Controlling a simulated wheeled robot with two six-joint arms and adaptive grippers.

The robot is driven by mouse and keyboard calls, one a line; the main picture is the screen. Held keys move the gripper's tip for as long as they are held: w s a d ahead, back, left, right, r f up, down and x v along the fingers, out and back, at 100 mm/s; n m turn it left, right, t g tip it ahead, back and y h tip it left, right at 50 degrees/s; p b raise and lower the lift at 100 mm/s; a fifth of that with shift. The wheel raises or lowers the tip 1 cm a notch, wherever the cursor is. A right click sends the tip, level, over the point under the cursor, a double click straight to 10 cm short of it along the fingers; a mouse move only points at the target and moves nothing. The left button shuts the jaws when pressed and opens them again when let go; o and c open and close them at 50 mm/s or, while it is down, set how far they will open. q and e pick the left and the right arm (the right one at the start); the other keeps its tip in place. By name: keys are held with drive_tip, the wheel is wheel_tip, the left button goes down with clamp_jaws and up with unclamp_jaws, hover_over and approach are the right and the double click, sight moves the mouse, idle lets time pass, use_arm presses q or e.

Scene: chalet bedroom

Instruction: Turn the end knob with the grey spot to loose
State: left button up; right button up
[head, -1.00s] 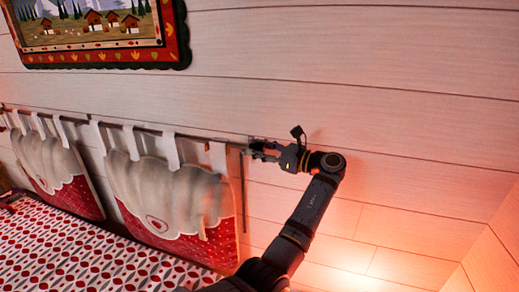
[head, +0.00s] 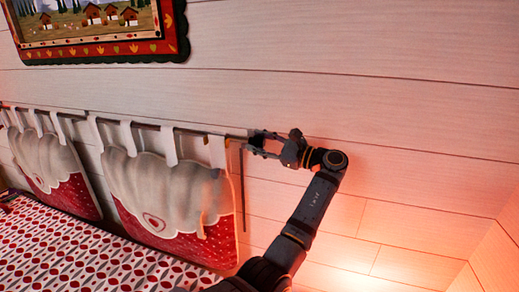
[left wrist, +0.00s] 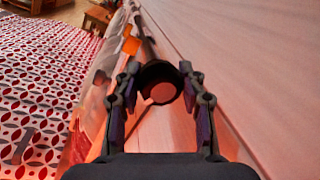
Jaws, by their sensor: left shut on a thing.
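The curtain rod (head: 150,126) runs along the plank wall and ends at my left gripper (head: 257,143). In the left wrist view, the rod's dark round end knob (left wrist: 148,74) sits between the two fingers of my left gripper (left wrist: 160,78), which is shut on it. The knob's face carries a round spot (left wrist: 161,92) that looks dull reddish-grey in the warm light. My right gripper is in neither view.
Two white and red hanging cushions (head: 165,185) hang by loops from the rod. A patterned bed cover (head: 110,255) lies below, and a framed picture (head: 100,30) hangs above. The wall right of my arm is clear.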

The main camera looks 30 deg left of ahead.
use_arm(q)
drive_tip(key=shift+n+b, duration=1)
drive_tip(key=shift+n, duration=0.3)
drive_tip(key=o, duration=1.2)
drive_tip(key=shift+c, duration=0.2)
drive_tip(key=shift+d, duration=0.1)
drive_tip(key=w+d+f, duration=0.1)
drive_tip(key=d, duration=1)
drive_tip(key=shift+d+f, duration=0.25)
drive_tip(key=shift+d, duration=0.15)
